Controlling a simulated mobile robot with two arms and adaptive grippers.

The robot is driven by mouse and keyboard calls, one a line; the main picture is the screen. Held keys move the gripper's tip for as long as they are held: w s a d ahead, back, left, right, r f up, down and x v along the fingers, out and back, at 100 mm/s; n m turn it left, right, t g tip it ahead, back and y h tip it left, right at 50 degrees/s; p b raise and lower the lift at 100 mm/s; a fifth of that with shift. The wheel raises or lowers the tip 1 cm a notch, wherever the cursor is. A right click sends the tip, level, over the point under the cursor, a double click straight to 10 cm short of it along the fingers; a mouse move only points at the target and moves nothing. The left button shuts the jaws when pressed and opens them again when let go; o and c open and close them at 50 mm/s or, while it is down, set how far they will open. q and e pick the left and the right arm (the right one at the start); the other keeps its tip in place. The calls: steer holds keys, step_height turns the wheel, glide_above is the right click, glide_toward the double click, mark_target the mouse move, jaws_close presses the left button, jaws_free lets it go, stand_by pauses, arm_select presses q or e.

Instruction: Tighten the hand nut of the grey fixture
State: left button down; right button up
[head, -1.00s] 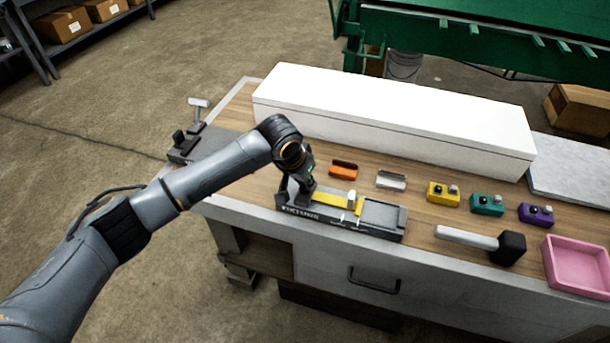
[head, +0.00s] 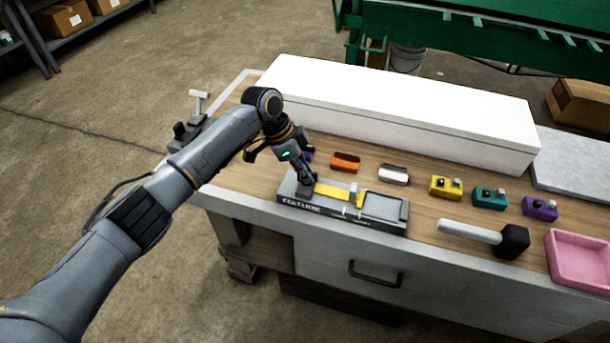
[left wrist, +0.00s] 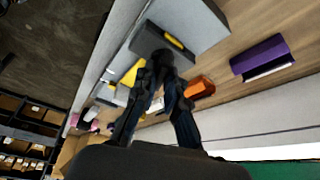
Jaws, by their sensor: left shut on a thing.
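The grey fixture (head: 384,207) lies near the front edge of the workbench, with a yellow bar (head: 335,193) along its middle. My left gripper (head: 304,193) reaches down to the fixture's left end. My right gripper is out of view.
Behind the fixture are an orange block (head: 345,161), a white-topped block (head: 394,174) and a purple block (left wrist: 262,56). A long white box (head: 400,110) closes off the back. A mallet (head: 485,235) and a pink tray (head: 583,262) lie to the right.

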arm_select(q)
steer(key=m+g+b, duration=0.1)
steer(key=m+b, duration=0.1)
steer(key=m, duration=0.1)
steer(key=shift+w+d+f+b, duration=0.1)
steer(key=shift+f+b, duration=0.05)
steer(key=shift+b, duration=0.2)
steer(key=shift+m+g+b, duration=0.3)
steer(key=shift+m+b, duration=0.05)
steer(key=shift+m, duration=0.25)
steer(key=c, duration=1.4)
jaws_free()
steer(key=shift+r, duration=0.3)
steer(key=v, duration=1.1)
steer(key=shift+r, duration=0.4)
